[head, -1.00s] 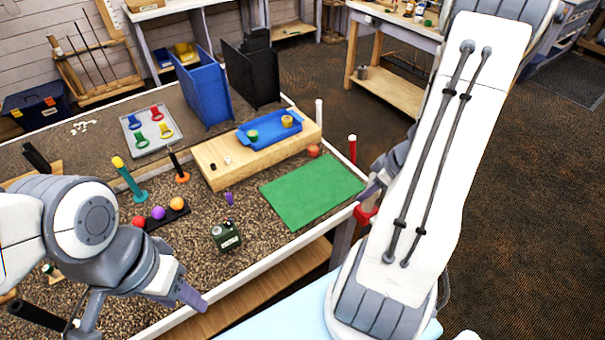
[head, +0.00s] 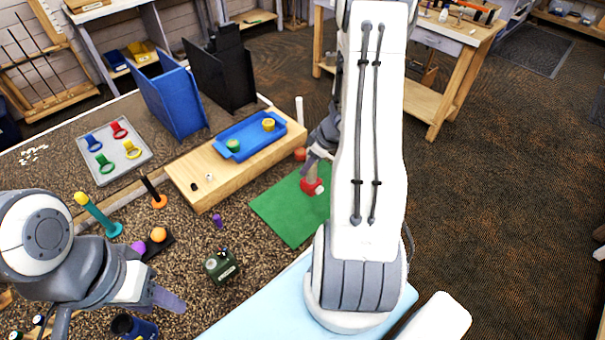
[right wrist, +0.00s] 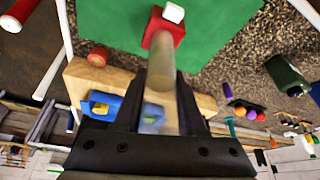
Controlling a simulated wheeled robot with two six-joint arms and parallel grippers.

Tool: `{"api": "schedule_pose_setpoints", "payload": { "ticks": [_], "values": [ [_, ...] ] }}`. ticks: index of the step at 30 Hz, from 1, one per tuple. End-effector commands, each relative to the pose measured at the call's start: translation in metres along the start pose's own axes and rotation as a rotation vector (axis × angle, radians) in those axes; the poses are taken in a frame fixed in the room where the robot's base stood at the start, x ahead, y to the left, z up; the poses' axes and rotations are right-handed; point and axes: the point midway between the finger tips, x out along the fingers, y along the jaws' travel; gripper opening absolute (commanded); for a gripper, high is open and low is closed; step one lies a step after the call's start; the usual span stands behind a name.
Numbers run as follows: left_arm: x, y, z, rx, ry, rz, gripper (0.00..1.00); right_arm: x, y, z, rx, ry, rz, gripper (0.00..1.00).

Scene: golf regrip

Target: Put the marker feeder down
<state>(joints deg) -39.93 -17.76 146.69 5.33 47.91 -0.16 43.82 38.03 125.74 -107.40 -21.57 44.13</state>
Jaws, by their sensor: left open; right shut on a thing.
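The marker feeder (head: 312,184) has a red part at its lower end and a pale, see-through tube. It is over the green mat (head: 280,213) in the head view; I cannot tell if it touches the mat. My right gripper (head: 320,155) is shut on its tube. In the right wrist view the tube (right wrist: 162,65) runs between the fingers, and its red end with a white piece lies against the green mat (right wrist: 215,25). My left gripper (head: 168,299) is open and apart, over the gravel-like tabletop at lower left; its fingertips are hard to make out.
A wooden block (head: 200,186) bears a blue tray (head: 250,138) behind the mat. A dark green box (head: 221,265) and a small purple piece (head: 218,221) lie left of the mat. A teal post (head: 98,215) and a ball rack (head: 158,246) stand further left.

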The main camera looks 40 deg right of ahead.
Motion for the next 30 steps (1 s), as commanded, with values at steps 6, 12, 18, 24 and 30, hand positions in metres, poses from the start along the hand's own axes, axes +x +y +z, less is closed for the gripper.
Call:
{"api": "schedule_pose_setpoints", "payload": {
  "ticks": [6, 12, 18, 24, 30],
  "values": [
    [0.0, 0.0, 0.0, 0.0, 0.0, 0.0, 0.5, 0.021, 0.004, -0.015, -0.001, 0.0, 0.0, 0.0],
    [0.016, -0.001, 0.001, -0.002, 0.0, 0.0, 0.5, 0.049, 0.004, -0.004, 0.001, -0.001, -0.003, 0.0],
    [0.019, -0.001, 0.001, -0.004, 0.0, 0.0, 0.5, 0.059, 0.004, -0.001, -0.001, 0.0, 0.0, 0.0],
    [0.019, -0.001, 0.001, -0.003, 0.0, 0.0, 0.5, 0.058, 0.004, -0.001, -0.002, 0.0, 0.0, 0.0],
    [0.02, -0.002, 0.001, -0.004, 0.0, 0.0, 0.5, 0.06, 0.004, 0.001, -0.002, 0.0, 0.0, 0.67]
  ]
}}
